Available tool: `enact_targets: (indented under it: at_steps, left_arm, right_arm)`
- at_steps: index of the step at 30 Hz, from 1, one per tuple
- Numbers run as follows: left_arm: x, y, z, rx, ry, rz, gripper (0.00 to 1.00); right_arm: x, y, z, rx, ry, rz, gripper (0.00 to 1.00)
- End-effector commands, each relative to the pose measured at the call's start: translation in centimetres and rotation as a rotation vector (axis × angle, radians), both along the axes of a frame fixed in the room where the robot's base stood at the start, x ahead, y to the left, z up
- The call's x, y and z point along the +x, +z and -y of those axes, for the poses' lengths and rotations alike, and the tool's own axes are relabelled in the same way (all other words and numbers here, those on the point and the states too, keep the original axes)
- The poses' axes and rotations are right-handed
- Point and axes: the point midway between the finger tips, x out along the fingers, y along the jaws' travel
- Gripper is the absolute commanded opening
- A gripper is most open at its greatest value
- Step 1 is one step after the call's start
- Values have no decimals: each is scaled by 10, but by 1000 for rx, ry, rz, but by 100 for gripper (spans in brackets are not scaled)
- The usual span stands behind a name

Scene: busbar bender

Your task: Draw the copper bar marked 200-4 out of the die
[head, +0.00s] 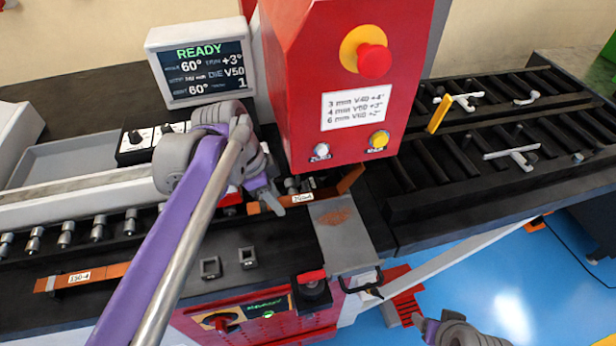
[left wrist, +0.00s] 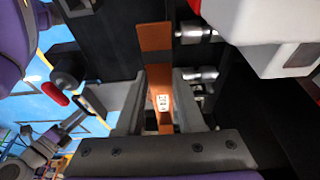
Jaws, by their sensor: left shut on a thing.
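The copper bar (head: 297,198) with a white label, which seems to read 200-4, lies at the foot of the red press head. Its right part (head: 350,179) angles upward beside the press. My left gripper (head: 270,203) is shut on this bar near its label. In the left wrist view the bar (left wrist: 155,62) runs away from between the fingers, with the label between them and a bend further out. The die is mostly hidden by the press head and my left arm. My right gripper (head: 440,328) shows only partly at the bottom edge; its fingers are unclear.
Another labelled copper bar (head: 90,276) lies at the front left of the black bench. A screen (head: 203,62) reads READY. A black slatted rack (head: 490,135) with a yellow stop stands at right.

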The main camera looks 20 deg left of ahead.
Motion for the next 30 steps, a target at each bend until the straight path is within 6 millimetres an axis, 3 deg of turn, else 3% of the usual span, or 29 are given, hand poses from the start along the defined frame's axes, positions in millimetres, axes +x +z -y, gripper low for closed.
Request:
enact_targets:
  at_steps: [30]
  left_arm:
    - [-70,1,43,-2,-1,1,0]
  right_arm:
    - [7,22,0,0,0,14,68]
